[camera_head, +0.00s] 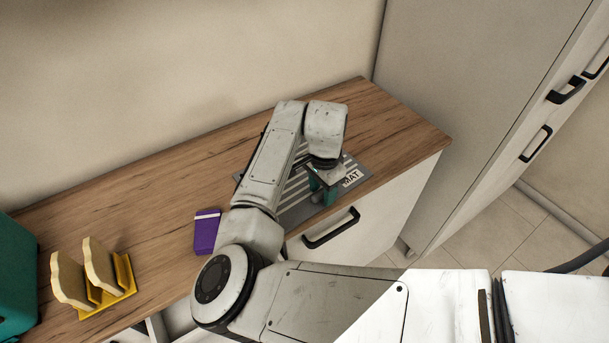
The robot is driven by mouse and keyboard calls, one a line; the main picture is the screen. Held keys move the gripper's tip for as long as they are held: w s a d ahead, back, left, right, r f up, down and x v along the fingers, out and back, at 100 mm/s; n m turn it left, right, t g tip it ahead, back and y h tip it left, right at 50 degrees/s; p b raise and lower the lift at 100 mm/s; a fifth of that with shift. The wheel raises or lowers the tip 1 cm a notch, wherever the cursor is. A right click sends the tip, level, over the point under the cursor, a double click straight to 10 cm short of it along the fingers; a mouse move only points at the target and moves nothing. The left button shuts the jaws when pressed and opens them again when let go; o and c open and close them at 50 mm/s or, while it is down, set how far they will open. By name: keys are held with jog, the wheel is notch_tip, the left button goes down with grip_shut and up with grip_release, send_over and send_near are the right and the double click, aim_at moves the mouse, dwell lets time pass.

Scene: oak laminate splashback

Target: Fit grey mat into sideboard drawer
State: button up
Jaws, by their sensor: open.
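The grey mat (298,212) lies flat on the wooden top of the sideboard (405,139), near its front edge. It has pale stripes and the word MAT at its right end. My arm hides much of its middle and left part. My gripper (322,198) is over the front part of the mat, pointing down, with its teal fingers open. I cannot tell whether the fingers touch the mat. The sideboard drawer (365,225) is below the mat, with a white front and a black handle (331,228). It looks shut.
A purple item (206,232) lies left of the mat, close to my arm. A yellow rack (124,272) with bread-like slices (100,264) stands further left, beside a teal object (14,275). A tall pale cabinet (460,90) stands to the right. The top's back right is clear.

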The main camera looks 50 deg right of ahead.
grip_shut()
jog(key=shift+r, duration=0.2)
dwell(0.5)
jog(key=shift+r, duration=0.25)
notch_tip(320, 180, up, 2)
jog(key=shift+d+r+b, duration=0.1)
jog(key=shift+b, duration=0.4)
jog(key=s+r, duration=1)
jog(key=s, duration=0.4)
jog(key=shift+a, duration=0.2)
